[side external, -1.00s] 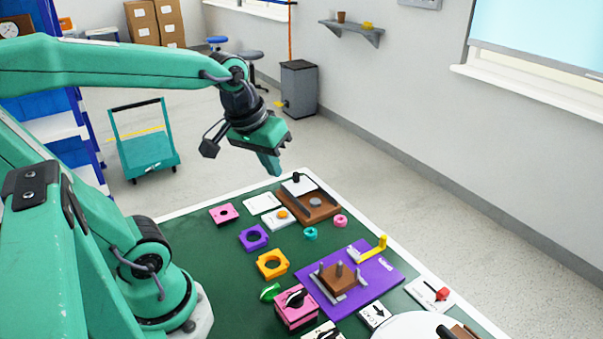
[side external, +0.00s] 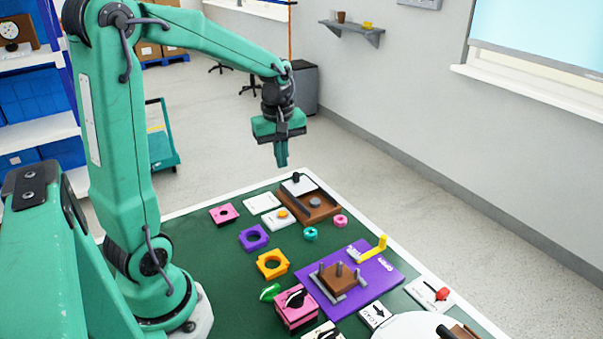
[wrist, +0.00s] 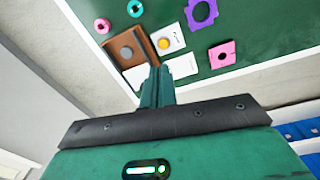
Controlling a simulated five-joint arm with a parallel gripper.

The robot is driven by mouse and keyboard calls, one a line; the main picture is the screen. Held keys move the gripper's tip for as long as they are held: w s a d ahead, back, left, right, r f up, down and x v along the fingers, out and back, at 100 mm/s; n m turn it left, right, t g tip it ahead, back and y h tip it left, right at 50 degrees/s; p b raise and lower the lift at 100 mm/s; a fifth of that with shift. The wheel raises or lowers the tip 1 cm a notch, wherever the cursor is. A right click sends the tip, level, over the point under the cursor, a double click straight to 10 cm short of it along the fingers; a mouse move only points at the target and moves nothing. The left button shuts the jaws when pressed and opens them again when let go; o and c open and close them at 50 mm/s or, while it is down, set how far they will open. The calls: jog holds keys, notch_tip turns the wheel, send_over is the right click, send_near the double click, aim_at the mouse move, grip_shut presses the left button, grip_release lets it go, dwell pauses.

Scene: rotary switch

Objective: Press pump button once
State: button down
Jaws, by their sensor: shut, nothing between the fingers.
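An orange round button (side external: 283,213) sits on a white plate (side external: 273,223) near the far end of the green table. It also shows in the wrist view (wrist: 163,43). Beside it is a brown board (side external: 328,214) with a grey round disc (side external: 315,202) on it. Which of these is the pump button cannot be told, as no label is readable. My gripper (side external: 281,164) is shut and empty, pointing down in the air above and beyond the table's far edge. In the wrist view its fingertips (wrist: 154,72) show below the button and the board, touching neither.
A pink square (side external: 224,213), a purple ring plate (side external: 254,237), an orange ring plate (side external: 272,264) and small teal (side external: 311,233) and pink (side external: 341,221) rings lie around. A purple board (side external: 384,279) with upright pegs stands nearer. Bare green table lies at left.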

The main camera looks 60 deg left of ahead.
aim_at(282, 214)
jog(key=shift+w+a+f+n+g, duration=0.15)
jog(key=shift+w+a+f+n, duration=0.1)
jog(key=shift+a+f+n, duration=0.3)
jog(key=shift+w+a+f+n+g, duration=0.15)
jog(key=shift+w+a+f+n, duration=0.05)
jog(key=shift+a+f+n, duration=0.4)
notch_tip(282, 214, down, 14)
jog(key=shift+r, duration=0.1)
dwell(0.4)
dwell(0.3)
jog(key=shift+s+f, duration=0.1)
jog(key=shift+f, duration=0.9)
jog(key=shift+r, duration=0.15)
notch_tip(282, 214, up, 15)
jog(key=shift+w, duration=0.25)
